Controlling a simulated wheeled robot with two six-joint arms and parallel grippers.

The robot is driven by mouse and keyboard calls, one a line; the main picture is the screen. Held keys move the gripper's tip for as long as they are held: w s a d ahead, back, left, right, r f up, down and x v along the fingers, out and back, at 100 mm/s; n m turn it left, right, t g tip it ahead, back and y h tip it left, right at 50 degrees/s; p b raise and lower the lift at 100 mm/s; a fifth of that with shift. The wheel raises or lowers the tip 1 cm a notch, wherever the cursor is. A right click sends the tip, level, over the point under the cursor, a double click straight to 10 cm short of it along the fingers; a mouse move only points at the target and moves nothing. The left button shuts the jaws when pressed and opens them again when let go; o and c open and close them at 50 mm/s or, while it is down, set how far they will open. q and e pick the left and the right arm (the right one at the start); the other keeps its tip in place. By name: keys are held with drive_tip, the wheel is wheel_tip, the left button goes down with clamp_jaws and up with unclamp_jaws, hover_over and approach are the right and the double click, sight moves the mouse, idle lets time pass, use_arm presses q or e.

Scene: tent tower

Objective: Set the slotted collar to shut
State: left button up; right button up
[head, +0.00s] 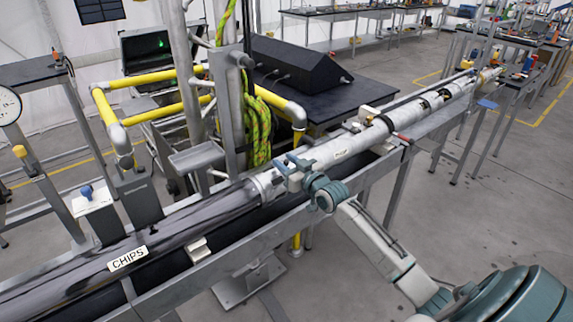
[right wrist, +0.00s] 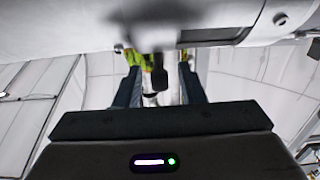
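The slotted collar (head: 267,187) appears to be the pale ring around the long grey pipe, near the middle of the head view. My right gripper (head: 292,168) is at the pipe just right of this ring. In the right wrist view its two dark fingers (right wrist: 158,88) stand apart, with a dark knob (right wrist: 159,78) showing between them and no clear contact. The pale pipe underside (right wrist: 80,25) crosses the top of that view, with a dark slot-like opening (right wrist: 215,37). The collar's slot position cannot be made out in the head view. My left gripper is out of view.
A metal trough (head: 240,247) runs under the pipe, with a "CHIPS" label (head: 127,258) at lower left. Upright posts, a yellow-green rope (head: 257,125) and yellow rails (head: 165,77) stand behind the pipe. Open floor (head: 470,215) lies at the right.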

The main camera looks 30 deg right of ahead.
clamp_jaws()
